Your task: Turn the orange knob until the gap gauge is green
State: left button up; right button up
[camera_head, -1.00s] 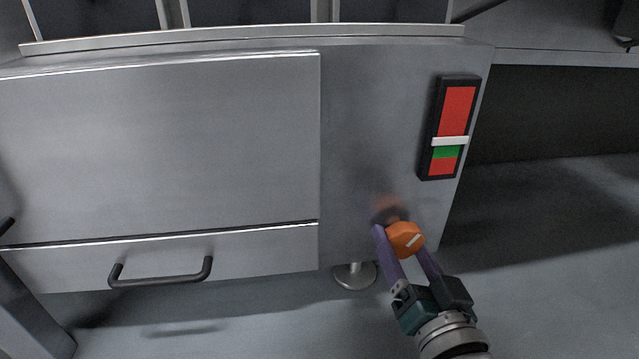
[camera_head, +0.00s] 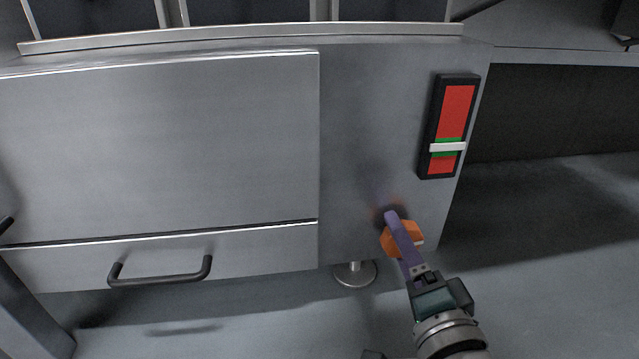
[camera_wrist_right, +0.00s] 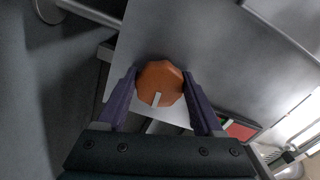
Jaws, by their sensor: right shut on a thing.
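The orange knob (camera_head: 389,243) sits low on the right part of the grey metal cabinet front. It also shows in the right wrist view (camera_wrist_right: 160,80), faceted, with a pale mark on its face. My right gripper (camera_head: 397,232) is shut on the knob, one purple finger on each side; in the head view one finger crosses in front of it. The gap gauge (camera_head: 449,126) is a tall black-framed strip above and right of the knob, red at top and bottom with a narrow green band. Its white marker (camera_head: 447,147) lies across the green band, with green showing above and below. My left gripper is out of view.
A wide panel with a dark bar handle (camera_head: 160,273) is on the cabinet's left. A round metal foot (camera_head: 355,274) stands on the floor below the cabinet. Open floor lies to the right.

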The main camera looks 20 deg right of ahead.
jog(key=shift+r+m, duration=0.1)
jog(key=shift+m, duration=0.4)
jog(key=o, duration=1.4)
jog(key=shift+s, duration=0.1)
jog(key=p+v, duration=0.3)
jog(key=v, duration=0.6)
jog(key=shift+s+a, duration=0.15)
jog(key=shift+s, duration=0.2)
